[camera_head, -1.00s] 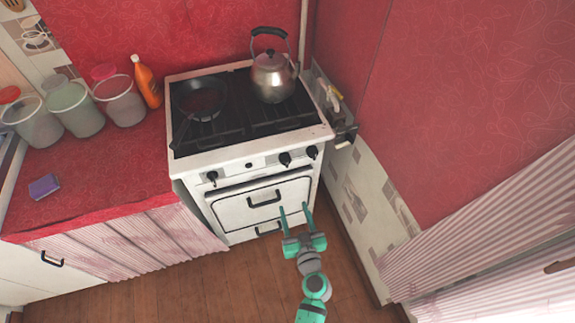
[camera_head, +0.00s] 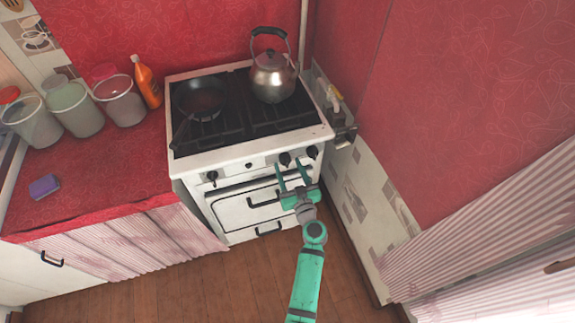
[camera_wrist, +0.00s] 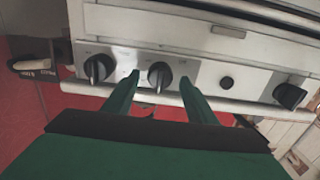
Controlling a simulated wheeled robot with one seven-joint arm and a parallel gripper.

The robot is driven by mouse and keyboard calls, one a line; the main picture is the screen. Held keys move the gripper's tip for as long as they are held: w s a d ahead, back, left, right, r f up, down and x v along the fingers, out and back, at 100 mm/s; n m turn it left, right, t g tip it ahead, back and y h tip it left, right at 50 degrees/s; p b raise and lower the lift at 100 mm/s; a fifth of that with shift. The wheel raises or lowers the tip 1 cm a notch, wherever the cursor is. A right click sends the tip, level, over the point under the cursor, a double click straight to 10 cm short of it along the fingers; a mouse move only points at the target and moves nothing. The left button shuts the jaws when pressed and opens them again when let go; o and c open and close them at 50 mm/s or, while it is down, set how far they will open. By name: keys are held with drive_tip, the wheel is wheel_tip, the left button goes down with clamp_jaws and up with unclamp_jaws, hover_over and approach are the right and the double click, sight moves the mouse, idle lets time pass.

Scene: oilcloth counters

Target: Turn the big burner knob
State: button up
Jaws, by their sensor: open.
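The white stove's front panel (camera_head: 230,171) carries black knobs: a left one (camera_head: 212,176), a small button-like one (camera_head: 248,165), one right of centre (camera_head: 285,158) and a rightmost one (camera_head: 312,151). I cannot tell from any marking which is the big burner knob. My gripper (camera_head: 290,164) is open and empty, in front of the panel. In the wrist view, the knob right of centre (camera_wrist: 160,75) lies between my fingertips (camera_wrist: 159,77), with gaps on both sides. The rightmost knob (camera_wrist: 98,67) is outside the fingers there. Contact cannot be seen.
A kettle (camera_head: 272,80) and a frying pan (camera_head: 201,98) stand on the stovetop. The oven handle (camera_head: 264,200) is below the panel. A red counter (camera_head: 100,170) is at left and a red wall (camera_head: 450,110) at right. Floor in front is clear.

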drive_tip(key=shift+x, duration=0.8)
drive_tip(key=shift+c, duration=0.7)
drive_tip(key=c, duration=0.9)
